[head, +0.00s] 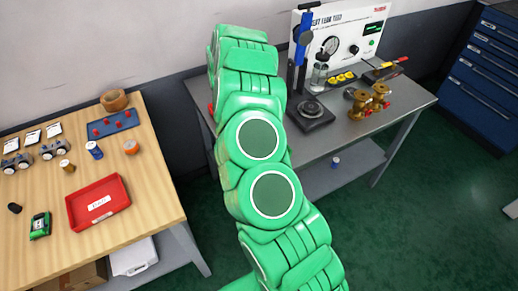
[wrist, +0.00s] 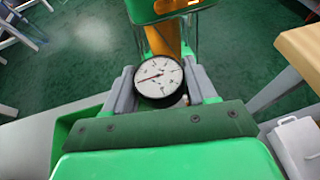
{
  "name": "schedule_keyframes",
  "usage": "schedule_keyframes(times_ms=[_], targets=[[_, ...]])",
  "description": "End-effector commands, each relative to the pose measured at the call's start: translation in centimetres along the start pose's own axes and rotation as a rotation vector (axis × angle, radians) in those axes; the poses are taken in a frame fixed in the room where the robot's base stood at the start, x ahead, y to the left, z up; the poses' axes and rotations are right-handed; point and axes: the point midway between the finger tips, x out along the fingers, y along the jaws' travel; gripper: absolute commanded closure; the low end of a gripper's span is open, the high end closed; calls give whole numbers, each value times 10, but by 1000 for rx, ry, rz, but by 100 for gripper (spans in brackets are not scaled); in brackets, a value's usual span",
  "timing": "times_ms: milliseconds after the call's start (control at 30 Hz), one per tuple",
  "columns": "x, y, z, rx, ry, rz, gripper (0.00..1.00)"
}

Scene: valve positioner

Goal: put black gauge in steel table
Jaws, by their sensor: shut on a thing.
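The black gauge (wrist: 158,78), with a round white dial and a black rim, is between the fingers of my gripper (wrist: 162,84) in the wrist view. The gripper is shut on it, and the dial faces the camera. The steel table (head: 345,130) stands at the right in the head view, a grey top with a lower shelf. My green arm covers its left part. The gripper and the held gauge do not show in the head view.
On the steel table are a test panel (head: 345,35), a blue-columned stand (head: 304,45) and brass valves (head: 370,99). Its front middle is clear. The wooden bench (head: 155,185) at left holds a red tray (head: 80,212) and small parts. A blue cabinet (head: 488,75) is at right.

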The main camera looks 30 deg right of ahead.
Motion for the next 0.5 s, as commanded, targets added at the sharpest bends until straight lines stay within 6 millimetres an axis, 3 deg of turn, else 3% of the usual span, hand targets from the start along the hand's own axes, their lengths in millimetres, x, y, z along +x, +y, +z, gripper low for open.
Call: schedule_keyframes(times_ms=[500], targets=[[10,-12,2,73,-2,-179,77]])
